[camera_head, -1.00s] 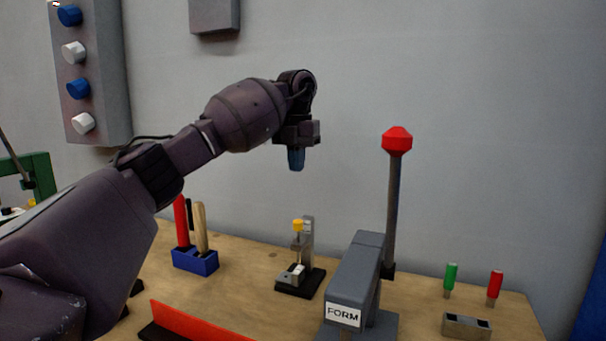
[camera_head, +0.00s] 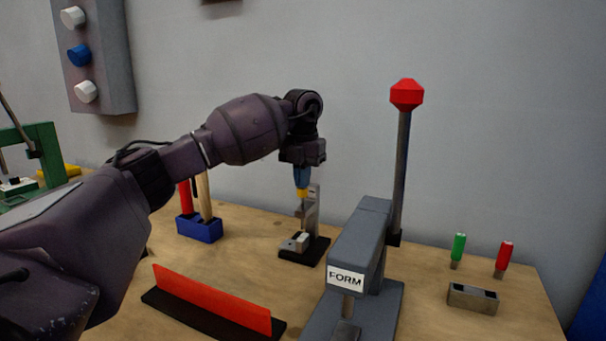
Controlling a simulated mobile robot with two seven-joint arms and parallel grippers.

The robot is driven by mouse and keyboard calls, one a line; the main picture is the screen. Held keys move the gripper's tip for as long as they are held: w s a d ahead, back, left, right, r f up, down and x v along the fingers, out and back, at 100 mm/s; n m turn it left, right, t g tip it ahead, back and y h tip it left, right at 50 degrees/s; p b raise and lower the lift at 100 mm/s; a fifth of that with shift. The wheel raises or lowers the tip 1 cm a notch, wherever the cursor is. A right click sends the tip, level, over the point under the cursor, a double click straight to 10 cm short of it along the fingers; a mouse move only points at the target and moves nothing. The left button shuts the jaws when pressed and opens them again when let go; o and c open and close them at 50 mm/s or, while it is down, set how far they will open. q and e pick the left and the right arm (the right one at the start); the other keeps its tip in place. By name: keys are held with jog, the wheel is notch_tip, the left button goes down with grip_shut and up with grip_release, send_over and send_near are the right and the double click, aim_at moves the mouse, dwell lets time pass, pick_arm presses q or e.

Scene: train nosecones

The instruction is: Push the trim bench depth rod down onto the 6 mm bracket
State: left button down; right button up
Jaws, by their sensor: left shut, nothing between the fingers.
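The depth rod, with a yellow cap (camera_head: 302,194), stands upright on a small grey stand with a black base (camera_head: 303,255). A small light grey bracket (camera_head: 295,243) sits on that base below the rod. My left gripper (camera_head: 302,186) points straight down with its blue fingers shut and empty. Its tips are right at the top of the yellow cap; I cannot tell whether they press on it. The fingers hide the cap's top. My right gripper is not in view.
The grey FORM press (camera_head: 357,245) with its red-knobbed lever (camera_head: 406,95) stands right of the stand. A red fence (camera_head: 210,300) lies in front. A blue tool holder (camera_head: 199,228) is left. A grey block (camera_head: 472,298) and green and red-handled tools are at right.

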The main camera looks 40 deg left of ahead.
aim_at(302, 209)
pick_arm(q)
jog(key=shift+f, duration=1.2)
jog(key=shift+r, duration=0.1)
